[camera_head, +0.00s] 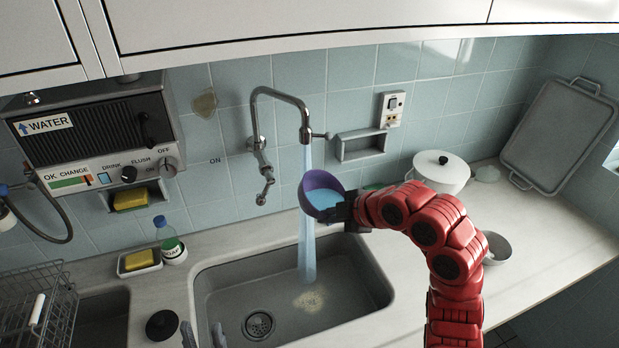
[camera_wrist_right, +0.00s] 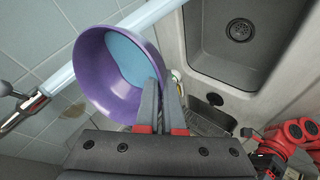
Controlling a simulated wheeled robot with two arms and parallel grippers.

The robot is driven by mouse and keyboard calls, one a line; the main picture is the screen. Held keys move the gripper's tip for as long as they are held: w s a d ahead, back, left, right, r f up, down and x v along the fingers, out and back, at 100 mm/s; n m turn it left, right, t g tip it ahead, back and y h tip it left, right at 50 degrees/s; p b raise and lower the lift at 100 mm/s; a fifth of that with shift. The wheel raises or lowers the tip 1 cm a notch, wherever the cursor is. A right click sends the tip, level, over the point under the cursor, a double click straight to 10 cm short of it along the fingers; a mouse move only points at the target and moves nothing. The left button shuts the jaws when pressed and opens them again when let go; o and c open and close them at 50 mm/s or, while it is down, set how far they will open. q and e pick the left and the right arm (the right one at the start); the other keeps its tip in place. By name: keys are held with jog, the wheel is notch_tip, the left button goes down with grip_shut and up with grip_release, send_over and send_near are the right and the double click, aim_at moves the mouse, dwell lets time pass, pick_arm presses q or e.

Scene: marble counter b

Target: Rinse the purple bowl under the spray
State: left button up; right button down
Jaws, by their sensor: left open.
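The purple bowl (camera_head: 318,181) is held up tilted under the tap (camera_head: 305,134), with light blue inside it that looks like water. The water stream (camera_head: 307,248) runs down to the bowl and continues below it into the sink. My right gripper (camera_head: 349,208) is shut on the bowl's right side. In the right wrist view the bowl (camera_wrist_right: 100,86) sits at the fingertips (camera_wrist_right: 160,95), with the stream crossing beside it. My left gripper (camera_head: 202,335) is open and empty at the bottom edge, by the sink's left rim.
The grey sink (camera_head: 376,276) with its drain (camera_head: 259,325) lies below. A soap bottle (camera_head: 170,243) and a sponge in a dish (camera_head: 139,262) stand to the left, near a wire rack (camera_head: 35,310). A white pot (camera_head: 440,172) and a small grey bowl (camera_head: 497,247) stand to the right.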

jog(key=shift+s+d+r, duration=0.1)
jog(key=shift+s+r, duration=0.2)
jog(key=shift+r, duration=0.1)
jog(key=s+r+p, duration=0.1)
jog(key=s+p, duration=0.1)
jog(key=s+d+r+p, duration=0.1)
jog(key=s+r+p, duration=0.1)
jog(key=p, duration=0.1)
jog(key=shift+s+r, duration=0.15)
jog(key=shift+a, duration=0.1)
